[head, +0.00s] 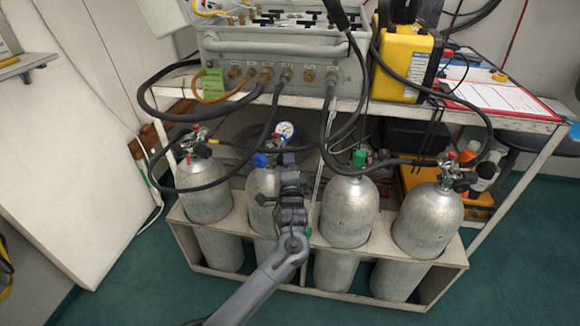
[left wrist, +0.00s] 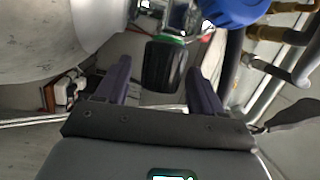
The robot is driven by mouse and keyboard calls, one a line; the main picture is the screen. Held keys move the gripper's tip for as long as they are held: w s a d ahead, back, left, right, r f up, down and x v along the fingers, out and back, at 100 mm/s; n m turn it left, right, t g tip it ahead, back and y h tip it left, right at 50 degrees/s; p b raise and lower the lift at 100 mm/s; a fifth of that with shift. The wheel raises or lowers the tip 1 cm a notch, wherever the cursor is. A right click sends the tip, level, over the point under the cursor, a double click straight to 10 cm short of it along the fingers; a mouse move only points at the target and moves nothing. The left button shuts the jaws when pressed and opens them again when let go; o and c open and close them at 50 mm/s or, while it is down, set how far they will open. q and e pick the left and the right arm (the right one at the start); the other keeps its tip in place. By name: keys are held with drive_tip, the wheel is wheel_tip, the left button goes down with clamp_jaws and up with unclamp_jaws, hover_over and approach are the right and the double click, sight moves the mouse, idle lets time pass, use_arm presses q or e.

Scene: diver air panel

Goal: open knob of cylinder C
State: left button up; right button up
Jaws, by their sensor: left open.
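Several silver gas cylinders stand in a row, and I can read no letter on them. My left gripper (head: 289,165) is at the top of the second cylinder from the left (head: 262,186), by its blue valve part (head: 262,160) and a round gauge (head: 285,130). In the left wrist view a black ribbed knob (left wrist: 163,66) with a green ring is between the open fingers of my left gripper (left wrist: 159,72). Gaps show on both sides of the knob. The gripper hides part of this valve in the head view. My right gripper is not in view.
The cylinders stand in a grey rack (head: 440,283). Black hoses run from the air panel (head: 285,62) down across the valves. A green-capped cylinder (head: 349,212) stands just right of my gripper. A yellow case (head: 402,65) is on the shelf above.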

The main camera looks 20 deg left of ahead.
use_arm(q)
drive_tip(key=shift+c, duration=0.5)
drive_tip(key=c, duration=0.9)
drive_tip(key=shift+f+n+t+y, duration=0.15)
drive_tip(key=shift+n+t+y, duration=0.15)
drive_tip(key=n+t+y+b, duration=0.1)
drive_tip(key=b, duration=0.1)
drive_tip(key=n+t+y+b, duration=0.1)
drive_tip(key=shift+w+f+b, duration=0.1)
drive_tip(key=shift+f+b, duration=0.2)
drive_tip(key=shift+b, duration=0.1)
drive_tip(key=shift+r+n+y, duration=0.25)
drive_tip(key=shift+n+y, duration=0.05)
drive_tip(key=shift+r+n+t+y, duration=0.1)
drive_tip(key=shift+n+t+y, duration=0.3)
drive_tip(key=o, duration=1)
